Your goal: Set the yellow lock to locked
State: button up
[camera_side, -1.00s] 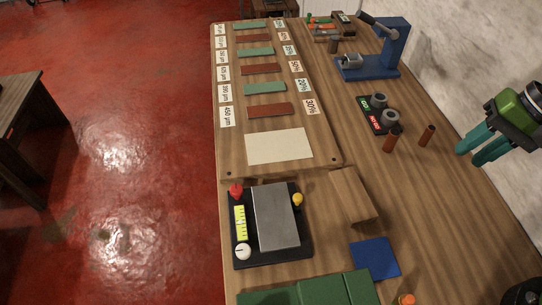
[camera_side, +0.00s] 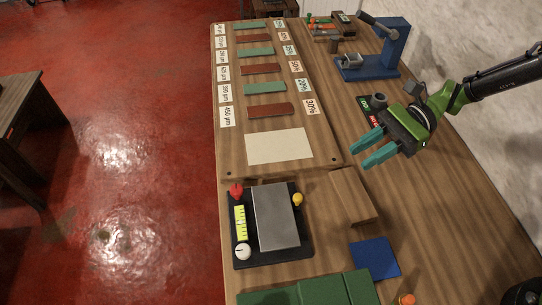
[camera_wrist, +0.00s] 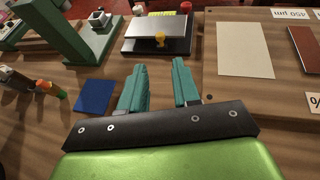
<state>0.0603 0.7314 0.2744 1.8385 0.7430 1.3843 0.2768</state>
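The yellow lock (camera_side: 297,199) is a small knob at the right edge of a black-based device (camera_side: 240,259) with a grey metal plate (camera_side: 275,215). In the wrist view the yellow lock (camera_wrist: 160,38) stands at the near edge of the plate, ahead of the gap between my fingertips. Whether its setting is locked is too small to tell. My gripper (camera_side: 367,153) has teal fingers held apart and empty. It is above the table, up and to the right of the lock. It also shows in the wrist view (camera_wrist: 159,66).
A wooden block (camera_side: 352,196) stands between my gripper and the device. The device also has a red knob (camera_side: 236,190), a yellow scale (camera_side: 240,223) and a white dial (camera_side: 243,252). A blue square (camera_side: 375,259) and green blocks (camera_side: 325,290) lie nearer the front.

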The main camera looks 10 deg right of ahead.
aim_at(301, 195)
jog(key=x, duration=1.4)
jog(key=shift+f, duration=0.15)
grip_shut()
